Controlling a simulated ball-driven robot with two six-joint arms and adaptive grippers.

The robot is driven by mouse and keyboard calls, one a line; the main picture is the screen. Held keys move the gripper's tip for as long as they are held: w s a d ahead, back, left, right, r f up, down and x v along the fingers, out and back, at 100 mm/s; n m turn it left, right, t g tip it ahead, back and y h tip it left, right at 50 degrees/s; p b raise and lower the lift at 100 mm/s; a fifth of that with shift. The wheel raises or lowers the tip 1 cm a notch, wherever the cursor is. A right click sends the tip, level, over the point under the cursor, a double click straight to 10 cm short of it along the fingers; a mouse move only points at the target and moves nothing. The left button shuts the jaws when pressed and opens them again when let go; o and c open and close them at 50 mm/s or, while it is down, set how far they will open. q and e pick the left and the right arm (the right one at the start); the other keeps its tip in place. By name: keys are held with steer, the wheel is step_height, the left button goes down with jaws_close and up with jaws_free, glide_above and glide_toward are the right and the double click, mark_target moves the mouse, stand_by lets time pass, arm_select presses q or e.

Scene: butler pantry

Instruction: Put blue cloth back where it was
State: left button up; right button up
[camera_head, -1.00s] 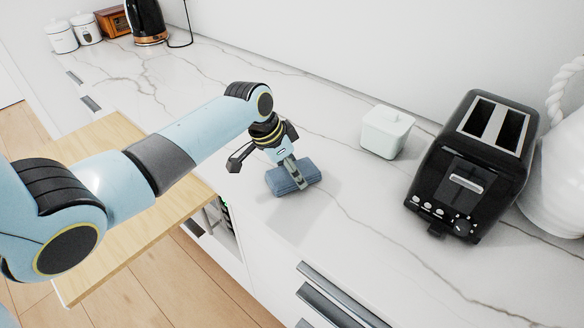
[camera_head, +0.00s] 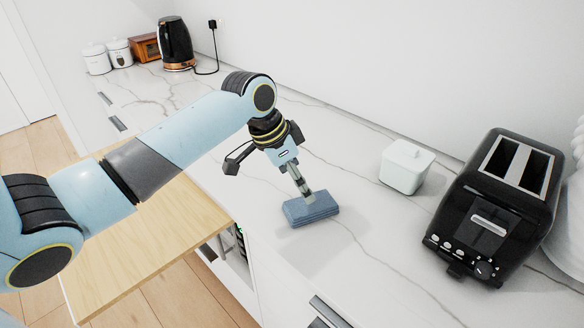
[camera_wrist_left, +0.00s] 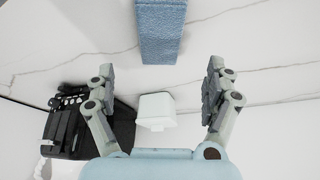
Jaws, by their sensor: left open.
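The blue cloth (camera_head: 311,209) is a folded, flat block lying on the white marble counter, left of the small white lidded pot. It also shows at the top of the left wrist view (camera_wrist_left: 161,32). My left gripper (camera_head: 272,182) is open just above and behind the cloth in the head view, with one finger reaching down in front of its back edge. In the left wrist view its two fingers (camera_wrist_left: 160,75) are spread wide with nothing between them, and the cloth lies beyond the tips. Whether a finger touches the cloth I cannot tell. My right gripper is not in view.
The white pot (camera_head: 406,166) and a black toaster (camera_head: 496,208) stand right of the cloth. A black kettle (camera_head: 175,44), white canisters (camera_head: 97,59) and a wooden box (camera_head: 145,47) stand at the back left. A wooden board (camera_head: 150,235) lies under my arm. The counter around the cloth is clear.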

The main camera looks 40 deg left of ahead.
arm_select(q)
steer(key=shift+v, duration=1.8)
steer(key=s+d+r+n+y, duration=0.1)
steer(key=s+d+n, duration=0.15)
steer(key=s, duration=0.85)
steer(key=s+d+r+n+y, duration=0.1)
steer(key=s+d+n+y, duration=0.15)
steer(key=s, duration=0.85)
step_height(320, 180, down, 38)
steer(key=s+a+g+b, duration=0.2)
steer(key=b, duration=0.9)
steer(key=s+f+b, duration=0.4)
steer(key=s+f, duration=0.5)
steer(key=f, duration=0.3)
steer(key=s+f+b, duration=0.4)
steer(key=s+f, duration=0.5)
steer(key=f, duration=0.3)
steer(key=shift+s+a+g+h, duration=0.2)
steer(key=shift+a+g+h, duration=0.2)
steer(key=shift+a, duration=0.1)
